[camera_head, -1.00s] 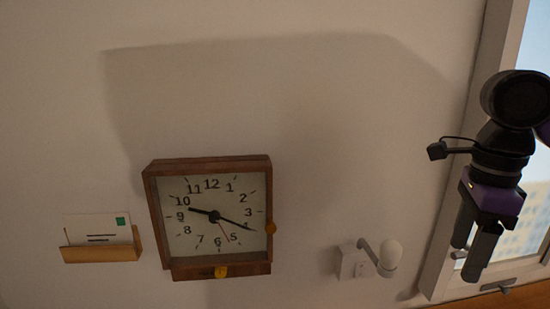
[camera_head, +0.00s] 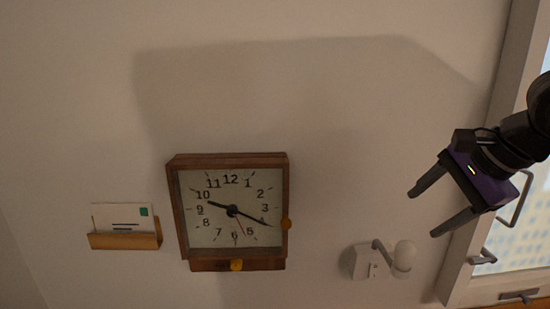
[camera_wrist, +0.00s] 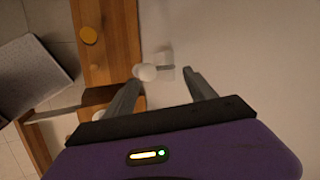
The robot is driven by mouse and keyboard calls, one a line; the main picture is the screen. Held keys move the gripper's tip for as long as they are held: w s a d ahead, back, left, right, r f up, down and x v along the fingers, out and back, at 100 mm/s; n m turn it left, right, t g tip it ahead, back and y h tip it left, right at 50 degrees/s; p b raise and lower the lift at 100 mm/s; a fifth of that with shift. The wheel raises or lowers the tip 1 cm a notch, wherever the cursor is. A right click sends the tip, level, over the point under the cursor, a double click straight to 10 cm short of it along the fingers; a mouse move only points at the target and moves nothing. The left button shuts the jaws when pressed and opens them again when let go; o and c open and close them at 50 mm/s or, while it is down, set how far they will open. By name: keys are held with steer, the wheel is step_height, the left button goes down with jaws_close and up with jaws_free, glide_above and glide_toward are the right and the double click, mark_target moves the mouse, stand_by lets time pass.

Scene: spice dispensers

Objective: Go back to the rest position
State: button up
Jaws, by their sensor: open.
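My gripper (camera_head: 424,211) is at the right of the head view, in front of the window frame. Its two grey fingers are spread apart and point left and down, with nothing between them. In the wrist view my gripper (camera_wrist: 160,80) shows its purple body and both fingers, open and empty. A white wall fixture with a round knob (camera_head: 403,256) is on the wall below and left of the gripper. It also shows beyond the fingertips in the wrist view (camera_wrist: 146,72).
A square wooden clock (camera_head: 229,160) hangs on the wall, left of the fixture. A wooden letter holder (camera_head: 124,241) with an envelope is further left. The window frame (camera_head: 507,100) with its handles is close to my gripper. The wall between clock and gripper is clear.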

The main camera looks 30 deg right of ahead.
steer(key=w+a+r+n+t+y+b, duration=0.1)
steer(key=w+a+r+n+t, duration=0.2)
steer(key=w+r+n+t, duration=0.35)
steer(key=w+a+r+n+t+y+b, duration=0.1)
steer(key=w+a+r+n+t, duration=0.35)
steer(key=r+t, duration=0.35)
steer(key=s+a+f+m+h+b, duration=0.15)
steer(key=s+f+h, duration=0.25)
steer(key=f, duration=0.4)
steer(key=s+a+f+h, duration=0.2)
steer(key=s+f+h, duration=0.15)
steer(key=f, duration=0.45)
steer(key=s+a+f+m+h, duration=0.1)
steer(key=s+f+h, duration=0.3)
steer(key=f, duration=0.5)
steer(key=s+a+f+n+g+y+b, duration=0.1)
steer(key=s+a+f+n+g+y, duration=0.2)
steer(key=s+a+f+n, duration=0.3)
steer(key=s+a+f+n+g+y+b, duration=0.2)
steer(key=s+a+f+n+y, duration=0.4)
steer(key=s+f, duration=1)
steer(key=s+a+g, duration=0.1)
steer(key=a, duration=0.2)
steer(key=shift+a+f, duration=0.2)
steer(key=shift+f, duration=0.1)
